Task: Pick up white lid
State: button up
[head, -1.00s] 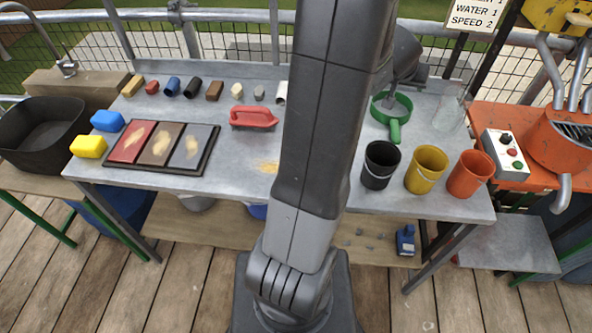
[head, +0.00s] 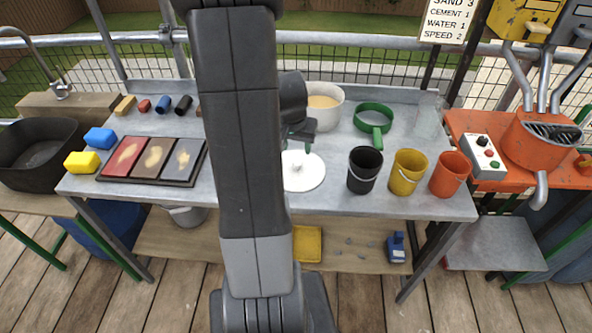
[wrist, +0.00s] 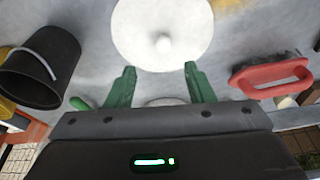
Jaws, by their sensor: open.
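The white lid (head: 305,178) is a round disc with a small knob, lying flat on the grey metal bench, right of my arm in the head view. In the wrist view the lid (wrist: 150,22) is at the top centre, with its knob facing the camera. My gripper (wrist: 160,80) has two green fingers spread apart with nothing between them. The fingertips point toward the lid and are short of its knob. In the head view my gripper (head: 301,143) is over the lid's far edge, and my arm hides part of the bench.
A pale pot (head: 335,112) and a green sieve (head: 375,108) stand behind the lid. Black (head: 363,172), yellow (head: 407,173) and orange (head: 448,176) buckets are to its right. A red-handled float (wrist: 270,78) shows in the wrist view. Sample tiles lie on the left.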

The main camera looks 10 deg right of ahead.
send_over(297, 163)
jog(key=s, duration=0.2)
jog(key=x, duration=0.4)
jog(key=shift+s+a+f, duration=0.25)
jog(key=shift+a+f, duration=0.1)
jog(key=shift+a, duration=0.05)
jog(key=shift+x, duration=2.65)
jog(key=shift+w+a, duration=0.15)
